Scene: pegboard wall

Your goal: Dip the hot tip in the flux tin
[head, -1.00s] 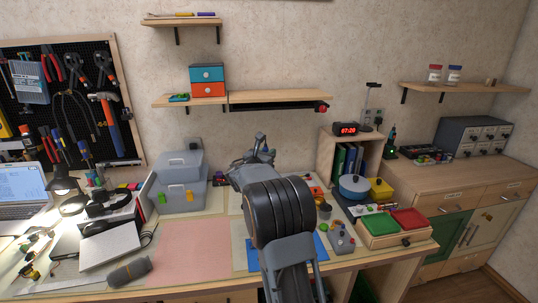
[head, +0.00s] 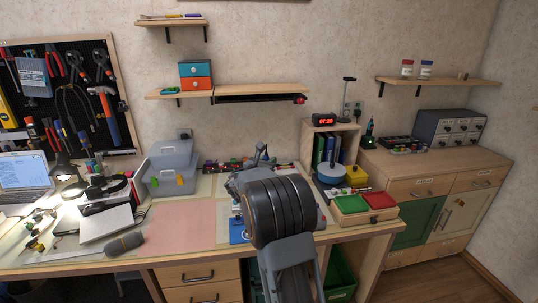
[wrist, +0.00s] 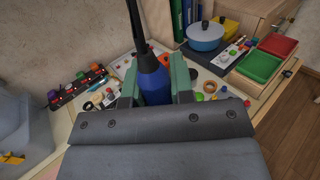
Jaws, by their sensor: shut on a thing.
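My gripper (wrist: 155,82) is shut on a soldering iron with a blue handle (wrist: 153,84) and a dark shaft (wrist: 136,22). The shaft points up and away in the wrist view, and its end is cut off by the top edge. In the head view my arm hides most of the gripper and the iron. I cannot clearly pick out the flux tin; a small yellowish round item (wrist: 210,87) lies on the bench right of the gripper, but I cannot tell what it is.
A blue pot (head: 330,173) and a tray with green (head: 351,204) and red (head: 380,199) bins stand to the right. Grey plastic boxes (head: 172,158) stand at the back left. A pink mat (head: 182,226) lies clear on the bench. A lower shelf (head: 243,94) juts from the wall.

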